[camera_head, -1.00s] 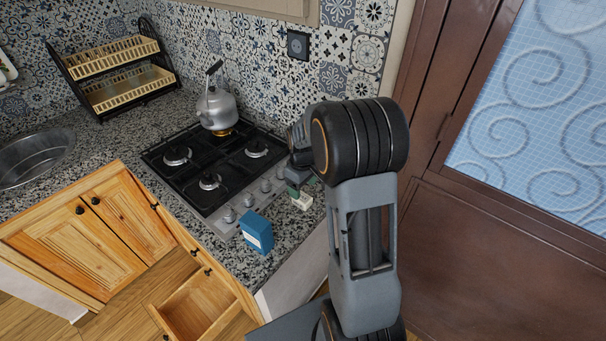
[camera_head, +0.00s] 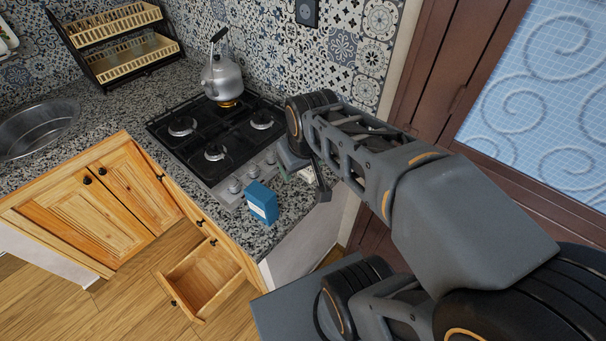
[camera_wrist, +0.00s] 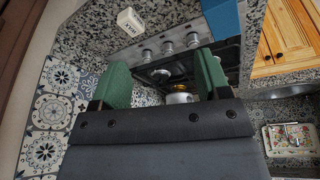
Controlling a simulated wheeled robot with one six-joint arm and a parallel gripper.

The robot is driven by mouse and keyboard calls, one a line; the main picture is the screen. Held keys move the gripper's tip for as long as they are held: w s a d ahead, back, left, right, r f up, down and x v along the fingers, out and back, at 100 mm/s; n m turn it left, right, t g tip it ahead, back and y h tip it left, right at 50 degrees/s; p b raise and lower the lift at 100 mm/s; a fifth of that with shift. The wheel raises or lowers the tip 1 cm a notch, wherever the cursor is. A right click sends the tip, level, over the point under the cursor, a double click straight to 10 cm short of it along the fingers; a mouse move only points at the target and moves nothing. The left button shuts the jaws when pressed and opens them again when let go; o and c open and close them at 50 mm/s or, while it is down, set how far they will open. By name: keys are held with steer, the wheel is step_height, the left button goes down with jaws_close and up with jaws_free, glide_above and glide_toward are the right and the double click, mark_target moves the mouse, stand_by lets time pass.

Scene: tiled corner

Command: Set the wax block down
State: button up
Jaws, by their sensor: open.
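A small white block with dark lettering, which looks like the wax block, shows in the wrist view (camera_wrist: 130,22). It appears to rest on the speckled granite counter (camera_wrist: 88,32), beside the stove's knobs. My gripper (camera_wrist: 162,70) is open, its two green-padded fingers spread wide with nothing between them. The block is apart from the fingers, beyond the left one in the wrist view. In the head view my gripper (camera_head: 303,178) is over the counter right of the stove, and the block is mostly hidden behind it.
A blue box (camera_head: 262,204) stands on the counter's front edge, left of my gripper. The gas stove (camera_head: 215,140) carries a kettle (camera_head: 222,80) over a lit burner. A drawer (camera_head: 205,278) hangs open below. The tiled wall is close behind.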

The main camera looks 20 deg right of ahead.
steer(key=s, duration=0.1)
steer(key=s+a+m+t, duration=0.1)
steer(key=s, duration=0.1)
steer(key=shift+s+a, duration=0.1)
steer(key=shift+s, duration=0.15)
